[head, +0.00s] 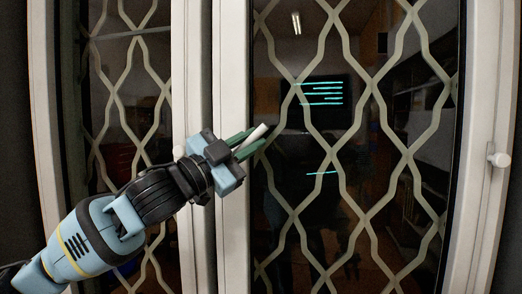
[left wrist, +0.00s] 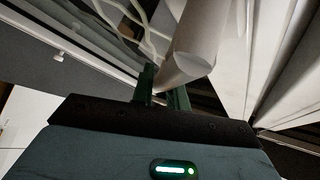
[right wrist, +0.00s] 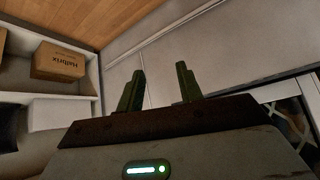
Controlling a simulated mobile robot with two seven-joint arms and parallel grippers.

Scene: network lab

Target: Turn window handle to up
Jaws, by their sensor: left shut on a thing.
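The white window handle (head: 257,133) shows in the head view as a short lever slanting up to the right between the green fingers of my left gripper (head: 248,143). Its base is hidden behind the gripper. In the left wrist view the handle (left wrist: 196,40) is a large pale bar between the fingertips of my left gripper (left wrist: 163,85). My left gripper is shut on it. My right gripper (right wrist: 158,82) shows only in the right wrist view, with its fingers apart and nothing between them.
The window has white frames (head: 232,240) and dark glass behind a diamond lattice (head: 332,160). A small white knob (head: 498,158) sits on the right frame. In the right wrist view a cardboard box (right wrist: 58,62) stands on a white shelf (right wrist: 90,82).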

